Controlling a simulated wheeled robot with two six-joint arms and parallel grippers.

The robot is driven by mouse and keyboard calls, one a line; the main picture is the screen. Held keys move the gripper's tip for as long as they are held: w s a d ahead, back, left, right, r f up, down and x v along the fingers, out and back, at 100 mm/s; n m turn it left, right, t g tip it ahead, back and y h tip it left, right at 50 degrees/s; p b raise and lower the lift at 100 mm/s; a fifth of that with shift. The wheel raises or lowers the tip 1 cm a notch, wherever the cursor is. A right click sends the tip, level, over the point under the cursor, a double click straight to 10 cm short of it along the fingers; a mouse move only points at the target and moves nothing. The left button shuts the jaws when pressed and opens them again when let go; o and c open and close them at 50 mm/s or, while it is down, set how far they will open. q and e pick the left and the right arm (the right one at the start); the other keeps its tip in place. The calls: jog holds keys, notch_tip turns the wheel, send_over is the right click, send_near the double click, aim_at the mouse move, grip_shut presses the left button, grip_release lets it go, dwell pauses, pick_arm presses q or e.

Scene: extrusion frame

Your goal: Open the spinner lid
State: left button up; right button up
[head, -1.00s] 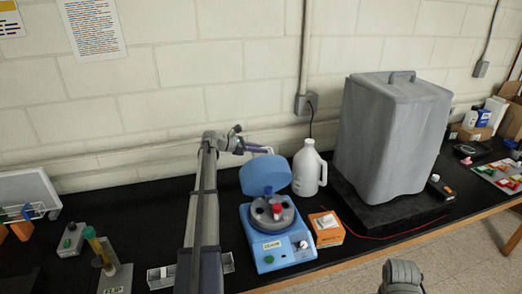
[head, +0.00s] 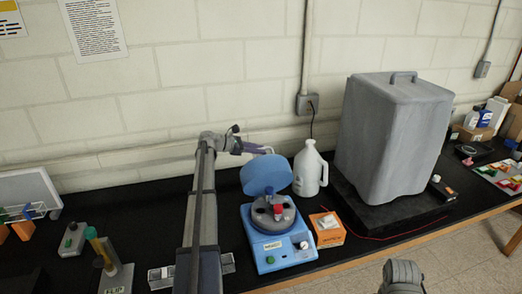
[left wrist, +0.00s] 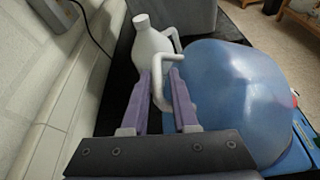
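The spinner (head: 277,255) is a blue benchtop machine with a grey rotor (head: 262,217) inside, which carries a red piece and a blue piece. Its rounded blue lid (head: 262,175) stands raised at the back, and the rotor is exposed. The lid also fills the right of the left wrist view (left wrist: 235,95). My left gripper (head: 264,150) is behind the lid's top edge. In the left wrist view its purple fingers (left wrist: 163,85) are apart, beside the lid.
A white jug (head: 307,172) stands right of the lid, close beyond my left fingers. An orange box (head: 328,235) sits beside the spinner. A big grey covered block (head: 390,135) is further right. The wall is close behind. Small racks and tools are at the left.

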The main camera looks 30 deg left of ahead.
pick_arm(q)
jog(key=p+v, duration=0.2)
jog(key=v, duration=0.3)
jog(key=shift+s+a+r, duration=0.15)
jog(key=shift+s+r, duration=0.05)
jog(key=shift+s+a+r, duration=0.1)
jog(key=shift+s+a, duration=0.2)
jog(key=shift+s, duration=0.1)
